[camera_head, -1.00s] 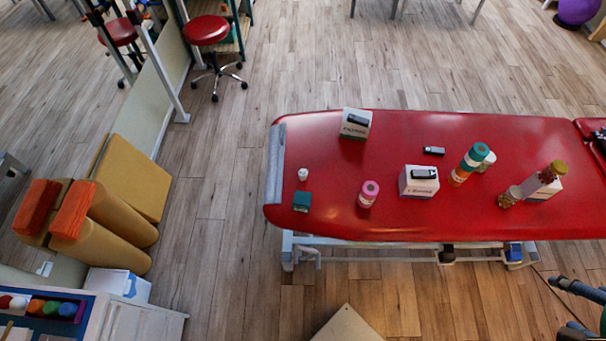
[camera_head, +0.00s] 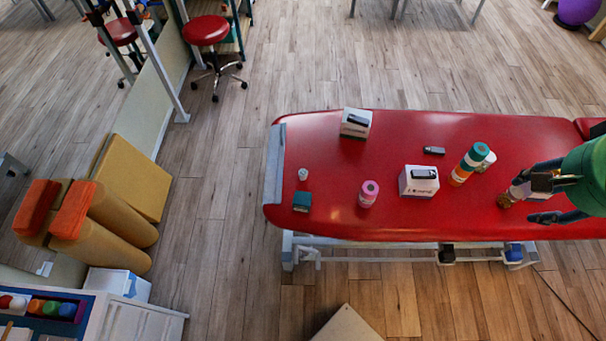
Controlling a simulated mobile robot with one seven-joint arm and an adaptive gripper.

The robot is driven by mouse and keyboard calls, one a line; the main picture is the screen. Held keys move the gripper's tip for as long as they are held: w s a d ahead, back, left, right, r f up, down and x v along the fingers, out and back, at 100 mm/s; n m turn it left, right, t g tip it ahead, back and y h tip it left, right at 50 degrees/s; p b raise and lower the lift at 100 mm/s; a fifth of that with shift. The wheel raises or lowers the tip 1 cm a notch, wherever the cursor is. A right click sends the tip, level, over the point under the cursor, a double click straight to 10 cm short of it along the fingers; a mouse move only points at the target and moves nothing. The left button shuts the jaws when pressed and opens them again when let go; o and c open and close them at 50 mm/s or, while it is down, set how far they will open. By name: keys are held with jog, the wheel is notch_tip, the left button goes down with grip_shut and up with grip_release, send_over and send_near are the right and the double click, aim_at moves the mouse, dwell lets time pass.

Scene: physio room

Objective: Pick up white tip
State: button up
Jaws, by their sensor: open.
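A small white object (camera_head: 303,174), which looks like the white tip, stands on the red treatment table (camera_head: 330,210) near its left end. It is just behind a small dark green box (camera_head: 302,201). My gripper (camera_head: 537,203) reaches in from the right edge over the right part of the table. Its dark fingers are apart with nothing visible held between them. It is far to the right of the white object. My gripper and arm partly hide a jar (camera_head: 508,197) and a white box there.
A pink roll (camera_head: 368,193) stands right of the green box. White boxes with dark items on top (camera_head: 355,123) (camera_head: 419,181), a dark small device (camera_head: 434,150) and a stacked orange and teal roll (camera_head: 468,165) also stand on the table.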

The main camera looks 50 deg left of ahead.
jog(key=w+a+f+g, duration=0.1)
jog(key=w+a+f, duration=0.2)
jog(key=a, duration=0.4)
jog(key=w+a+f, duration=0.3)
jog(key=w+a, duration=0.1)
jog(key=a, duration=0.4)
jog(key=g+h, duration=0.1)
jog(key=g, duration=0.2)
send_over(303, 173)
notch_tip(303, 173, down, 35)
jog(key=shift+w+a+r, duration=0.1)
jog(key=shift+r, duration=0.05)
notch_tip(303, 173, down, 7)
jog(key=shift+f+b, duration=0.15)
jog(key=shift+b, duration=0.45)
jog(key=shift+f, duration=0.6)
